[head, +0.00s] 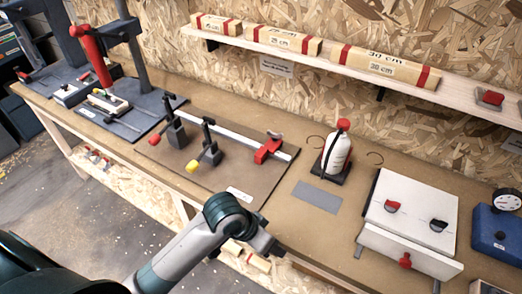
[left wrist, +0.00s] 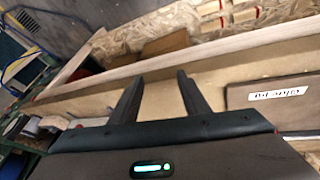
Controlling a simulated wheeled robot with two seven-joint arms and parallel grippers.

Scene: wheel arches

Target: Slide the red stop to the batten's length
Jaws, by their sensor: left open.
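The red stop (head: 268,149) sits on a pale metal rail (head: 226,132) near its right end, on a brown board on the bench. Three wooden battens with red bands lie on the wall shelf: a long one marked 30 cm (head: 383,68), a middle one (head: 284,41) and a short one (head: 216,24). My left gripper (head: 270,246) is at the bench's front edge, in front of the board and well apart from the stop. In the left wrist view the gripper (left wrist: 160,88) is open with nothing between its fingers. My right gripper is not in view.
Two black clamps, with a red knob (head: 154,140) and a yellow knob (head: 191,166), stand by the rail's left half. A red-capped white bottle (head: 336,155) stands right of the stop. A white box (head: 410,213) and a blue gauge (head: 498,230) are further right.

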